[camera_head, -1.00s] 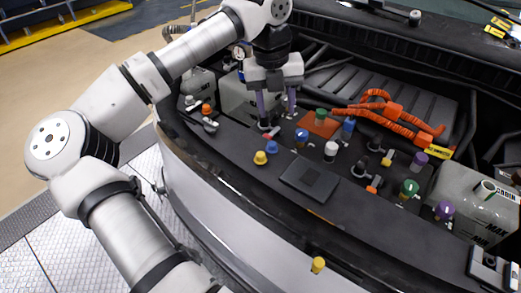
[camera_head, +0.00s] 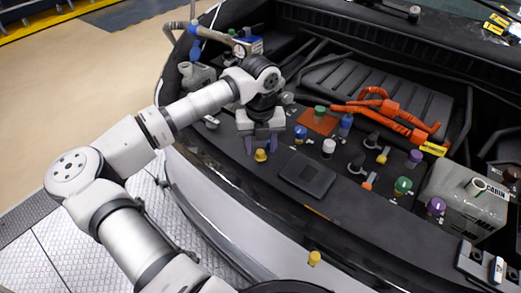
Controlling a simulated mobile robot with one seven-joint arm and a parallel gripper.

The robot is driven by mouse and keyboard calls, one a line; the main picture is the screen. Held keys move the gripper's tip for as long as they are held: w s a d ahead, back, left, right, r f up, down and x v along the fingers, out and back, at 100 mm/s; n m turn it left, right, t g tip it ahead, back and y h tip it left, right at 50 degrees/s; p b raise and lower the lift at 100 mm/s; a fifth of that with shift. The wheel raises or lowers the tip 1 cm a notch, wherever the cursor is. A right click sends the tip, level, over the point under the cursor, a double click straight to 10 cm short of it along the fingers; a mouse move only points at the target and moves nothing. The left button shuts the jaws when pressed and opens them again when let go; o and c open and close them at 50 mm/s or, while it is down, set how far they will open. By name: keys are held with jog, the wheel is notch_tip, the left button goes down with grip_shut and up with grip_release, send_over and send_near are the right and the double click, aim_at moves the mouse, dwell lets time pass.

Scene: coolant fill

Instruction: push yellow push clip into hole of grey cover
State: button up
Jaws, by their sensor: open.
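A small yellow clip-like piece (camera_head: 261,155) stands on the dark grey cover (camera_head: 225,150) along the front of the engine bay. My gripper (camera_head: 261,151) is open, pointing down, with its two purple fingers on either side of this yellow piece as seen from here. I cannot tell its height above the cover or whether it touches the piece. A second yellow piece (camera_head: 314,257) sits lower, at the front edge of the vehicle. Which yellow piece is the push clip is not clear. The hole in the cover cannot be made out.
A flat dark pad (camera_head: 307,180) lies to the right. Blue (camera_head: 300,132), white (camera_head: 328,147) and green (camera_head: 403,186) caps stand around it. Orange cables (camera_head: 385,115) run behind, and a translucent tank (camera_head: 465,195) stands at the right.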

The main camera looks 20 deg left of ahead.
jog(key=shift+f, duration=0.9)
jog(key=shift+c, duration=0.4)
jog(key=c, duration=0.9)
jog(key=shift+r, duration=0.15)
